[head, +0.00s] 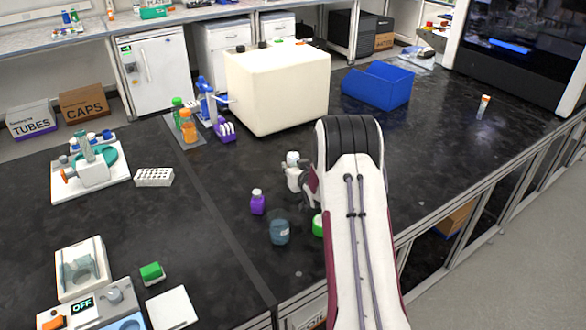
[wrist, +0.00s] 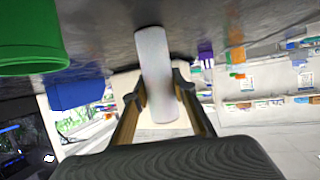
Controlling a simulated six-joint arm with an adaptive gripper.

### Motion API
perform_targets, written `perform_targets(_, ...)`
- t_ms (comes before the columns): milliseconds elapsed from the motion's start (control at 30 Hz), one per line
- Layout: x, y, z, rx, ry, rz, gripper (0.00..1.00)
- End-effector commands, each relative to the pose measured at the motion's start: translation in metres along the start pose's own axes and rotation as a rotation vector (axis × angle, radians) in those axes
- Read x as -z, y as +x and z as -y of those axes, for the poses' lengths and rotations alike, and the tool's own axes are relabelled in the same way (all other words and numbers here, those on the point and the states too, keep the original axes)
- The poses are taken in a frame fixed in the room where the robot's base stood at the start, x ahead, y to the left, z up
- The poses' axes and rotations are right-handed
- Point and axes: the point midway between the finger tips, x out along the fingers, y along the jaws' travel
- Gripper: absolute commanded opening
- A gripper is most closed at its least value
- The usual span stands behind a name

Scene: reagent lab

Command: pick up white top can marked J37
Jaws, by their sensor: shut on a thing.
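A white can (head: 293,159) stands upright at the end of my arm in the head view; any J37 mark on it is not readable. My gripper (head: 306,184) is partly hidden behind my arm in that view. In the wrist view my gripper (wrist: 160,88) has its two fingers on either side of the white can (wrist: 154,60), shut on it. I cannot tell whether the can touches the bench or is just above it.
A purple bottle (head: 257,203), a blue-grey jar (head: 279,233) and a green-topped item (head: 318,226) stand close by. A large cream box (head: 285,90) and a blue bin (head: 378,85) are behind. The dark bench to the right is mostly clear.

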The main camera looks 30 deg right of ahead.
Motion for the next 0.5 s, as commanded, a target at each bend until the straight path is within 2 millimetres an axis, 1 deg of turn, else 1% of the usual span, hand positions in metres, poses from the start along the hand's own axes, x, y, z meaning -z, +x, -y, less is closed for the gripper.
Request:
perform_targets(267, 0.018, -0.007, 0.0, 0.0, 0.0, -0.004, 0.01)
perform_targets(500, 0.047, -0.019, 0.0, 0.0, -0.001, -0.004, 0.01)
